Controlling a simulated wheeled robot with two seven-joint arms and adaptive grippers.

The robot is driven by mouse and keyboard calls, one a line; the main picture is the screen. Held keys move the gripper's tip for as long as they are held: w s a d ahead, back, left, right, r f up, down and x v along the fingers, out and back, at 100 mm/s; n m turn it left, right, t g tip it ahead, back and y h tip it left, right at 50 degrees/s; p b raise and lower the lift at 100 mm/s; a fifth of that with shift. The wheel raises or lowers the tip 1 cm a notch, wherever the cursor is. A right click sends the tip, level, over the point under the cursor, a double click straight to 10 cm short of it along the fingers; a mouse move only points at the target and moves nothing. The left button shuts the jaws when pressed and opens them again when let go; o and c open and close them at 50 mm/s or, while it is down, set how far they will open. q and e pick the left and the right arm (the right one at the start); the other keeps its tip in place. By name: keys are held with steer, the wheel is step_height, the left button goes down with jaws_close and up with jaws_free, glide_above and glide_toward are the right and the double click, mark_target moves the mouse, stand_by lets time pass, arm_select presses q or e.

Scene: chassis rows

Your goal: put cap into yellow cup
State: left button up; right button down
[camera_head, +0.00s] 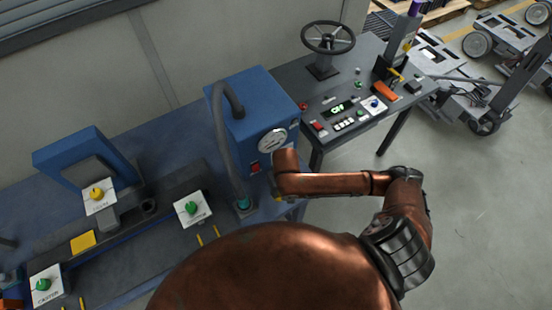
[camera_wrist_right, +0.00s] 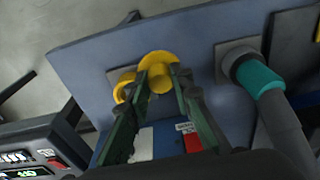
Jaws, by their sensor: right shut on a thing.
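In the right wrist view my right gripper (camera_wrist_right: 161,84) is shut on the yellow cap (camera_wrist_right: 157,61), which has a wide round flange. The yellow cup (camera_wrist_right: 124,84) sits on a grey plate on the blue bench, just left of the cap and partly hidden by it and by a finger. The cap seems to be above the bench, but I cannot tell whether it touches the cup. In the head view my right arm ends at the bench edge, in front of the blue gauge box, and its gripper is mostly hidden. My left gripper is not in view.
A hose with a teal end (camera_wrist_right: 260,77) stands in a holder right of the cap. The blue gauge box (camera_head: 256,110) is behind my right arm. A control console (camera_head: 345,110) with a handwheel (camera_head: 328,38) stands to its right.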

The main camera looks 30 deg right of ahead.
steer(key=w+d+r+n+p, duration=0.5)
steer(key=d+r+p, duration=0.15)
steer(key=p, duration=0.65)
steer(key=shift+y, duration=0.3)
steer(key=f+b, duration=0.1)
steer(key=b, duration=0.1)
steer(key=f+b, duration=0.3)
steer(key=b, duration=0.1)
steer(key=shift+a+f, duration=0.4)
steer(key=shift+r, duration=0.1)
steer(key=shift+p, duration=0.4)
